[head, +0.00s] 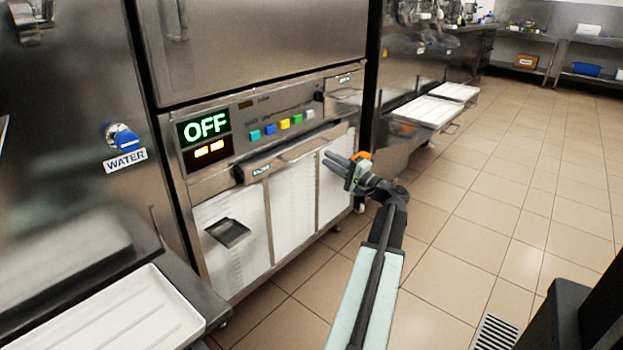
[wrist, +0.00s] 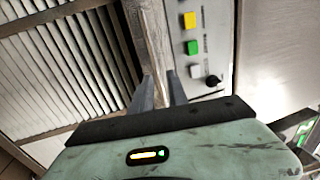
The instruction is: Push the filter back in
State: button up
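A steel strip with a small unreadable label (head: 262,169) runs across the machine's front, below the buttons and above the white louvred panels (head: 292,208). It stands out a little and seems to be the filter's front, though I cannot be sure. My gripper (head: 332,160) is in front of the right louvred panel, below the strip's right end, its fingers pointing left toward the machine. In the wrist view, my gripper (wrist: 162,88) has its fingers apart, with the steel strip (wrist: 150,35) lined up beyond and between them. I cannot tell whether they touch it.
The machine's display (head: 205,127) reads OFF. Coloured buttons (head: 284,123) sit beside it, also in the wrist view (wrist: 192,47). A blue WATER valve (head: 124,138) is at left. White trays (head: 130,318) and (head: 430,111) jut out on both sides.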

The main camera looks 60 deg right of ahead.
aim_at(314, 152)
jog(key=x, duration=0.2)
jog(key=p+x, duration=0.1)
jog(key=x, duration=0.4)
jog(key=shift+w+d+f+p, duration=0.1)
jog(key=shift+w+f+p, duration=0.15)
jog(key=shift+w+p, duration=0.15)
grip_shut()
dwell(1.2)
